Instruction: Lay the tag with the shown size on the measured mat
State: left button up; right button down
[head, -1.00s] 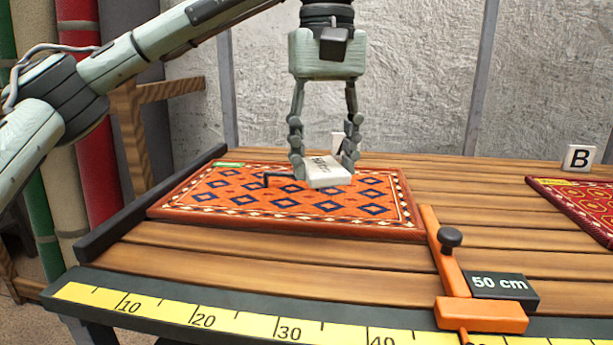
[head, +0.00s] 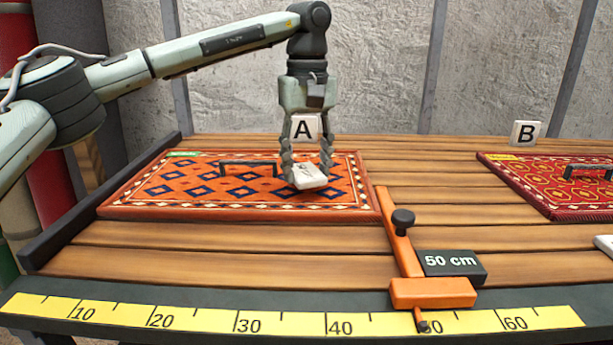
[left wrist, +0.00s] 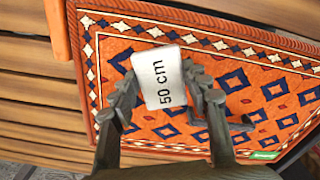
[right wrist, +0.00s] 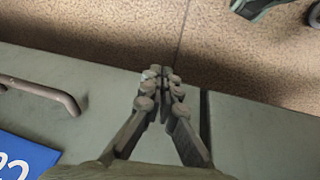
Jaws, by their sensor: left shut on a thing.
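My left gripper (head: 308,168) is shut on a white tag (head: 311,178), which reads "50 cm" in the left wrist view (left wrist: 159,78). The tag is over the right part of the orange mat (head: 150,198), right of the mat's dark handle (head: 248,164). I cannot tell whether the tag touches the mat. The orange slider (head: 432,292) stands at the mat's right edge, and its black plate (head: 453,265) reads "50 cm". My right gripper (right wrist: 160,75) looks shut and empty, away from the mats.
A yellow ruler (head: 195,318) runs along the table's front edge. A white piece (head: 604,243) shows at the right edge. Bare planks separate the mats.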

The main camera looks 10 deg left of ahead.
aim_at(306, 173)
pick_arm(q)
jog(key=shift+f, duration=1.35)
pick_arm(e)
jog(key=shift+f, duration=0.15)
pick_arm(q)
jog(key=shift+f, duration=0.15)
jog(key=o, duration=0.9)
jog(key=shift+o, duration=0.2)
pick_arm(e)
jog(key=shift+w+r, duration=0.15)
jog(key=shift+r, duration=0.05)
pick_arm(q)
notch_tip(306, 173, up, 11)
jog(key=shift+r+p, duration=0.1)
jog(key=shift+p, duration=0.2)
jog(key=shift+r, duration=0.55)
pick_arm(e)
jog(key=shift+s+a+f, duration=0.1)
jog(key=shift+s+f, duration=0.15)
jog(key=shift+f, duration=0.7)
